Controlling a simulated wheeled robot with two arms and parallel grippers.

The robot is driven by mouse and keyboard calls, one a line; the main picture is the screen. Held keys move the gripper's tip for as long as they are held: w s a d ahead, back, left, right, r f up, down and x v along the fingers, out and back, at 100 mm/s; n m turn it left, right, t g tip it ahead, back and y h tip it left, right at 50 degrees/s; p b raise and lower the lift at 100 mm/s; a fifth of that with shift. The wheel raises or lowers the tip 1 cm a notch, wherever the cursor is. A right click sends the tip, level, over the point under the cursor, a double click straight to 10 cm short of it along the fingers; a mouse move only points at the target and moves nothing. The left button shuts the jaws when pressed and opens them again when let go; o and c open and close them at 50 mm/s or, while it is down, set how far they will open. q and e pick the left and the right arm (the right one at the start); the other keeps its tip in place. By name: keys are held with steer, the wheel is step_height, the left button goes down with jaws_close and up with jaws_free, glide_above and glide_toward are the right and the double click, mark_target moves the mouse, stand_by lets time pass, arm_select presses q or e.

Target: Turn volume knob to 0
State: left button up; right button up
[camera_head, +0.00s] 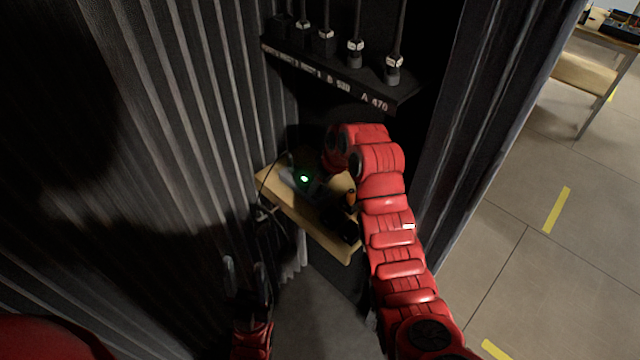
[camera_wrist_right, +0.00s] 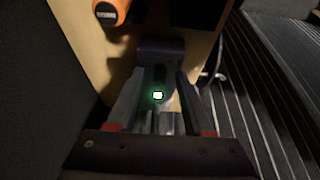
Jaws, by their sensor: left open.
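A small dark device with a glowing green light (camera_head: 304,179) sits on a wooden shelf (camera_head: 286,205) in the corner. In the right wrist view the green light (camera_wrist_right: 157,95) shows between the fingers of my right gripper (camera_wrist_right: 160,76). Those fingers are apart, one on each side of the device's dark body (camera_wrist_right: 160,48); I cannot tell whether they touch it. The volume knob's shape and setting are too dark to make out. In the head view my right arm hides part of the shelf. My left gripper (camera_head: 245,272) is open and empty, low in front of the corrugated wall.
An orange-ended object (camera_head: 351,197) stands on the shelf beside the device, also in the right wrist view (camera_wrist_right: 110,12). A dark rack (camera_head: 340,80) with several plugged cables hangs above. The corrugated wall (camera_head: 190,130) bounds the left; open floor (camera_head: 560,260) lies right.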

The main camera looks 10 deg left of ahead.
mark_target(324, 195)
steer(key=b+v, duration=0.1)
steer(key=v, duration=0.2)
steer(key=shift+d, duration=0.1)
steer(key=s+d+p, duration=0.4)
steer(key=d, duration=0.1)
steer(key=s+d+p, duration=0.2)
steer(key=d, duration=0.1)
steer(key=shift+s+d, duration=0.15)
steer(key=shift+s, duration=0.15)
steer(key=shift+s+d, duration=0.4)
steer(key=shift+d, duration=0.05)
